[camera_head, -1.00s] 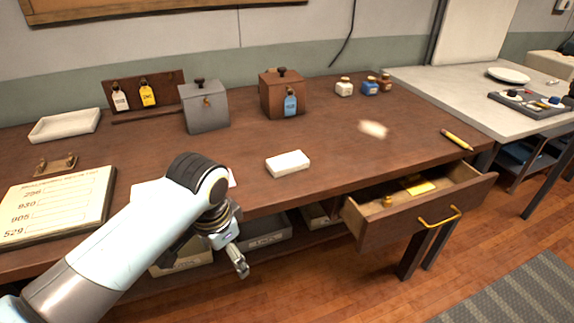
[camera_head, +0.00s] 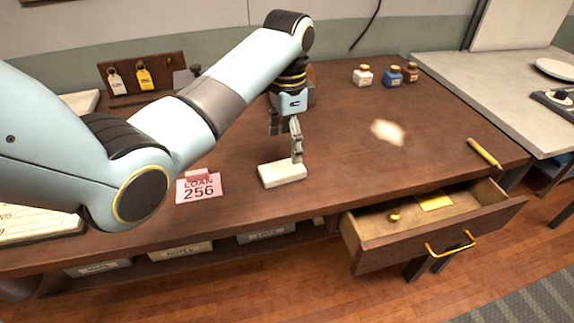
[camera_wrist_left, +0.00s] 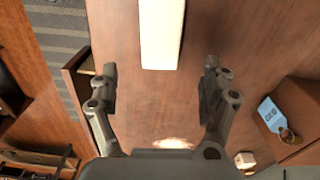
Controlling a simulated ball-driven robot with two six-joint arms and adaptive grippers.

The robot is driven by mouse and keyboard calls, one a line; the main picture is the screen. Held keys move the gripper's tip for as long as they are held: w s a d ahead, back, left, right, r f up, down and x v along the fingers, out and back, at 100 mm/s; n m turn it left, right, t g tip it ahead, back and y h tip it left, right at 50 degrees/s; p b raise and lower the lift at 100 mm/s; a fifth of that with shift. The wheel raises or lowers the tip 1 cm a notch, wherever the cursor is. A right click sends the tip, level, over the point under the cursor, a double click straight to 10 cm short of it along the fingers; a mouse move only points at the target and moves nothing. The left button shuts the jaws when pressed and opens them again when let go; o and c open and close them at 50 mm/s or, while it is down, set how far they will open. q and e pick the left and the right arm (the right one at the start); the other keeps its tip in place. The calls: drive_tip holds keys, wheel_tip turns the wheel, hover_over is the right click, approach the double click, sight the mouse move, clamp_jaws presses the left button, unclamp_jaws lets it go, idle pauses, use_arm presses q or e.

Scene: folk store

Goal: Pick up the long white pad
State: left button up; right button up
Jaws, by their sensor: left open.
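The long white pad (camera_head: 282,173) lies flat on the brown desk, near its front edge. My left gripper (camera_head: 285,136) points down just behind and above the pad in the head view, and one finger overlaps the pad's far edge there. In the left wrist view the pad (camera_wrist_left: 161,35) shows at the top, beyond the fingertips and between their lines. The left gripper (camera_wrist_left: 160,78) is open with nothing between its fingers. I cannot tell whether a finger touches the pad. My right gripper is not in view.
An open drawer (camera_head: 430,222) juts out at the front right. A pink loan card (camera_head: 200,187) lies left of the pad. Small jars (camera_head: 392,75) stand at the back and a pencil (camera_head: 484,153) lies at the right. A wooden box with a blue tag (camera_wrist_left: 268,113) shows in the wrist view.

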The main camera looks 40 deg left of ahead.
sight(287, 167)
use_arm(q)
wheel_tip(287, 167, down, 3)
drive_tip(key=shift+s+r, duration=0.1)
drive_tip(key=shift+s, duration=0.05)
wheel_tip(287, 167, down, 5)
drive_tip(key=shift+r, duration=0.1)
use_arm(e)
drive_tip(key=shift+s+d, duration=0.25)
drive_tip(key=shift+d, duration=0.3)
use_arm(q)
drive_tip(key=c, duration=0.9)
drive_tip(key=shift+o, duration=0.2)
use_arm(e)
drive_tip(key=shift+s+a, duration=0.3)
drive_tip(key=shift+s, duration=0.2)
